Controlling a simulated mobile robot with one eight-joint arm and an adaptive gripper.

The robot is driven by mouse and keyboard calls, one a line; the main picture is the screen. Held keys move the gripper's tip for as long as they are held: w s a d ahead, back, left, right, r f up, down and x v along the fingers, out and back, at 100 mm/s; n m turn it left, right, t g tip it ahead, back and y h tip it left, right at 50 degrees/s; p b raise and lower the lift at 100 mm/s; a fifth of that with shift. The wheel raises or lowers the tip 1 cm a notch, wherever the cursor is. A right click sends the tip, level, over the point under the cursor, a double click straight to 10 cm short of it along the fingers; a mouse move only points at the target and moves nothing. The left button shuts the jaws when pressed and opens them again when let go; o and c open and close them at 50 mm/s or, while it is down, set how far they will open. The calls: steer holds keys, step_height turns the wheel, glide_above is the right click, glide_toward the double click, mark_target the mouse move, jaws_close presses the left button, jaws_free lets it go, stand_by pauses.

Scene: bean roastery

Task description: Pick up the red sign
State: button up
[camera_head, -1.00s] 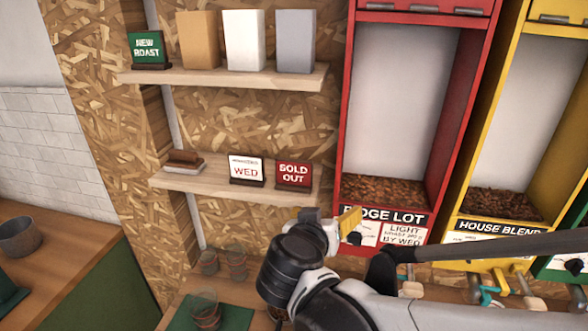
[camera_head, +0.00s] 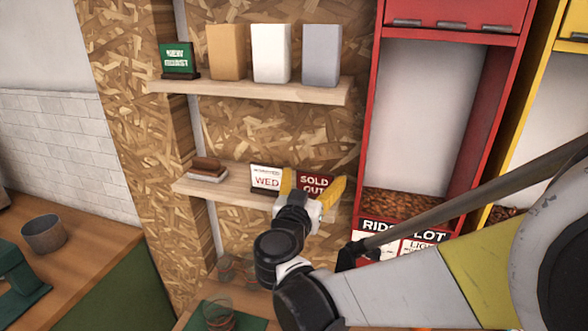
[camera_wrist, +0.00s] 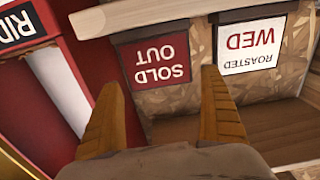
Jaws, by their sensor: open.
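The red sign (camera_head: 314,181), lettered "SOLD OUT", stands on the lower wooden shelf at its right part. It shows upside down in the wrist view (camera_wrist: 157,61). My gripper (camera_head: 314,188) is open and empty, with its yellow fingers spread in front of the sign and partly covering it in the head view. In the wrist view the two fingers (camera_wrist: 163,85) point toward the sign's lower-left and lower-right sides. I cannot tell whether either finger touches it.
A white "WED" sign (camera_head: 266,178) stands just left of the red sign. A brown brush-like object (camera_head: 207,166) lies farther left on the lower shelf (camera_head: 228,191). The upper shelf (camera_head: 250,92) holds three bags and a green sign (camera_head: 178,59). A red bean dispenser (camera_head: 368,130) stands close on the right.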

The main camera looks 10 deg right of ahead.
steer(key=shift+x, duration=0.95)
steer(key=c, duration=1)
steer(key=shift+s, duration=0.1)
